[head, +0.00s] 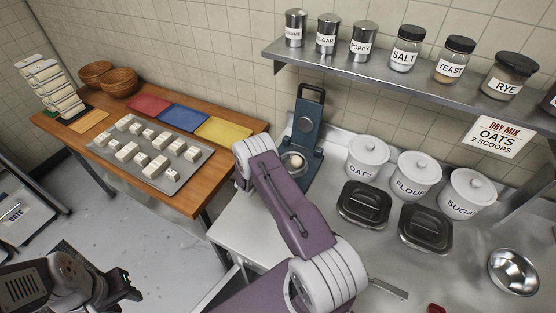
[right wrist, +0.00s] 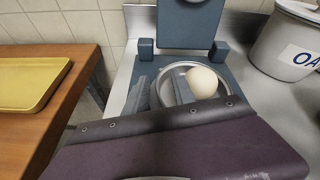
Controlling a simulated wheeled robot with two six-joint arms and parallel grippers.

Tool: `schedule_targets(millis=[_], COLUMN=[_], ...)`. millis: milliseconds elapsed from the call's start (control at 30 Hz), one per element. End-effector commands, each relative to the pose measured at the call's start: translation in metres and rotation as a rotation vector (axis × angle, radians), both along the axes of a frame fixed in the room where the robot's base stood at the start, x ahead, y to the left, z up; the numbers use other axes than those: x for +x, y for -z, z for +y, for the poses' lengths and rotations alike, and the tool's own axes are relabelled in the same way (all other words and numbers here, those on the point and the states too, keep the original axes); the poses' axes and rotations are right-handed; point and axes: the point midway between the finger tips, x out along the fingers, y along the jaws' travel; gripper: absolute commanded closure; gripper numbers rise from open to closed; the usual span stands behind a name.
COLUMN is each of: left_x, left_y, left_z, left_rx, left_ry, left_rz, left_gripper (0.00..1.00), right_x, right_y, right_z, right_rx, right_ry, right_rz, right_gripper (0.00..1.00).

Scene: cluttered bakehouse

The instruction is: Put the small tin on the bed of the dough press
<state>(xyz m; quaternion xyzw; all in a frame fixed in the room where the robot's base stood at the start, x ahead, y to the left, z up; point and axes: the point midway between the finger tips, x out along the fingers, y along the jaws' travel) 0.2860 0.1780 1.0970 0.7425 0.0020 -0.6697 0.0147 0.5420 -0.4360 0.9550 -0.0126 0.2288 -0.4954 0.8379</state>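The blue-grey dough press (head: 307,124) stands on the steel counter against the wall, its upper plate raised. A round, shallow metal tin (right wrist: 163,88) holding a pale dough ball (right wrist: 203,82) is at the press bed (right wrist: 225,73) in the right wrist view. The tin appears to rest on the bed; its near side is hidden by my purple right arm. My right gripper (right wrist: 162,92) has its fingers apart, one outside the tin's left rim and one inside. In the head view my arm hides this gripper. My left gripper (head: 127,284) is low at the left, over the floor.
White canisters (head: 367,157) and black lidded boxes (head: 364,204) stand right of the press. A metal bowl (head: 514,271) is farther right. A shelf (head: 400,80) with tins and jars overhangs the counter. The wooden table (head: 215,171) holds a tray of pale blocks (head: 189,167).

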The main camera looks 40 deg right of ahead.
Motion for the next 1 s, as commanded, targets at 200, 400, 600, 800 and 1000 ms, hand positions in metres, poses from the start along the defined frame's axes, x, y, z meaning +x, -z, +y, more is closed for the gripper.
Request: schedule_targets(millis=[200,400,600,800,1000], left_x=[0.0,0.0,0.0,0.0,0.0], left_y=[0.004,0.011,0.016,0.017,0.016], left_z=[0.0,0.0,0.0,0.0,0.0], left_rx=[0.0,0.0,0.0,0.0,0.0], left_ry=[0.0,0.0,0.0,0.0,0.0], left_rz=[0.0,0.0,0.0,0.0,0.0], left_gripper=[0.64,0.64,0.64,0.64,0.64], right_x=[-0.012,-0.03,-0.044,-0.049,-0.097], right_y=[-0.012,-0.028,-0.042,-0.046,-0.065], right_z=[0.027,0.066,0.093,0.101,0.089], right_rx=[0.0,0.0,0.0,0.0,0.153], right_ry=[-0.005,-0.005,-0.003,0.0,0.261], right_rz=[0.0,0.0,-0.002,0.0,-0.081], right_gripper=[0.69,0.69,0.69,0.69,0.69])
